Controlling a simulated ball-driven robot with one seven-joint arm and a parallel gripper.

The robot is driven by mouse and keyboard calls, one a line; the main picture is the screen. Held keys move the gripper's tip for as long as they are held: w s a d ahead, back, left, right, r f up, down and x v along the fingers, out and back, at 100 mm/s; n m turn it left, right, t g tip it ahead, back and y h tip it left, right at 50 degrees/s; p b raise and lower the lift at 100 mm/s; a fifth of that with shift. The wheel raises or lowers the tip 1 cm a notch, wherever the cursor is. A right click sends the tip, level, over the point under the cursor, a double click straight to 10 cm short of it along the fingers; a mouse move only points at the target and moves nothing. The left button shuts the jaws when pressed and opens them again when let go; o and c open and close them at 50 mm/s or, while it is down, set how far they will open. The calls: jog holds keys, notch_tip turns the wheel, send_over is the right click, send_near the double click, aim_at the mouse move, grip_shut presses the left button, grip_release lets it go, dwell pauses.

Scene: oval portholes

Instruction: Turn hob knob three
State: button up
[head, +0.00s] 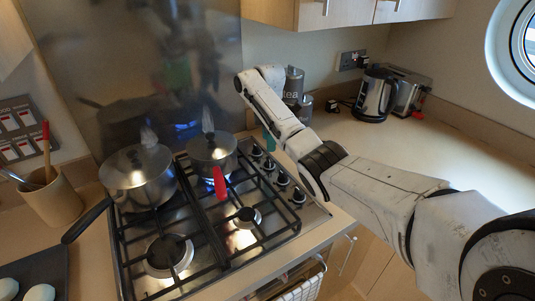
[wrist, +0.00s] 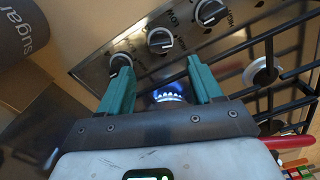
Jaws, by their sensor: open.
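The steel hob (head: 235,270) has a row of dark round knobs along its right side, including a back one (head: 256,150), two middle ones (head: 269,163) (head: 282,179) and a front one (head: 298,195). I see no numbers telling which is knob three. In the wrist view, three knobs (wrist: 120,64) (wrist: 160,40) (wrist: 210,12) show beyond the fingers. My gripper (wrist: 160,66) is open, with teal fingers and nothing between them. The middle visible knob appears past the gap; the left one appears beside the left fingertip. In the head view my arm mostly hides the gripper.
A lidded pan with a red handle (head: 220,188) sits over a lit blue flame (wrist: 168,93). A larger lidded pot (head: 140,180) stands left. A grey sugar canister (wrist: 32,32) is close by. A kettle (head: 375,95) and toaster stand at the back right; the right counter is mostly clear.

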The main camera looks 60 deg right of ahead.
aim_at(269, 159)
notch_tip(269, 159, down, 8)
jog(key=shift+r+p, duration=0.15)
jog(key=shift+p, duration=0.2)
